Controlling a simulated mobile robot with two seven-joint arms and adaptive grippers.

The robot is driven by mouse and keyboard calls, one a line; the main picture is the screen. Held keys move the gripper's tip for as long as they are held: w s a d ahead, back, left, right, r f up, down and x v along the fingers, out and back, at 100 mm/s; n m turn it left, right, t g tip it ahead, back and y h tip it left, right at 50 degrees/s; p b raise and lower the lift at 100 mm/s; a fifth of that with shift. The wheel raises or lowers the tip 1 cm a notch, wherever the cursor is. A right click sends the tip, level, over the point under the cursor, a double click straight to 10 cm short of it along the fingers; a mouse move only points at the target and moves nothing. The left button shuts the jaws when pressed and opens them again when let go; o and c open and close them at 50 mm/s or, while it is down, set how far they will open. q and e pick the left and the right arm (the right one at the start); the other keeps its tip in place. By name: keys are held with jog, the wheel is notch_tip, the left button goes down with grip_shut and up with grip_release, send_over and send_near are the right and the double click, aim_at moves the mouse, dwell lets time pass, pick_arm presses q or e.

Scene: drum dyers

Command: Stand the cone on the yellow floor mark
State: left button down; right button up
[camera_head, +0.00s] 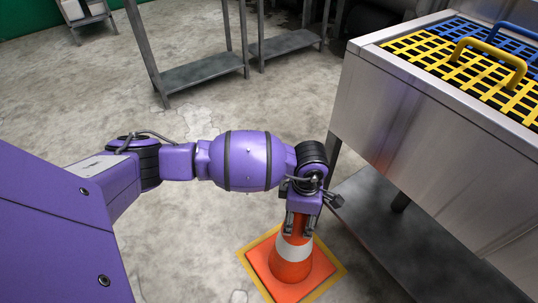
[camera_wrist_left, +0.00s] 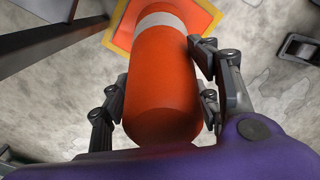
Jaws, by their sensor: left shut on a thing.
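The orange cone (camera_head: 290,267) with a white band stands upright in the lower middle of the head view. Its square orange base lies inside the yellow floor mark (camera_head: 335,276), whose yellow border shows around the base. My left gripper (camera_head: 298,222) is shut on the cone's upper part from above. In the left wrist view the cone (camera_wrist_left: 160,85) runs between the two fingers of the left gripper (camera_wrist_left: 160,95), and the yellow mark (camera_wrist_left: 118,22) shows around the base. Whether the base fully touches the floor, I cannot tell. My right gripper is not in view.
A metal tank (camera_head: 430,130) on legs stands to the right, close to my left gripper, with a lower shelf (camera_head: 385,215). A yellow basket (camera_head: 480,75) and a blue basket (camera_head: 470,30) sit in its top. Metal racks (camera_head: 200,75) stand at the back. Open concrete floor lies to the left.

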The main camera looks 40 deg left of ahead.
pick_arm(q)
jog(key=shift+w+r, duration=0.15)
jog(key=shift+w, duration=0.05)
jog(key=c, duration=0.6)
grip_release()
jog(key=shift+c, duration=0.2)
notch_tip(320, 180, up, 12)
jog(key=p, duration=0.4)
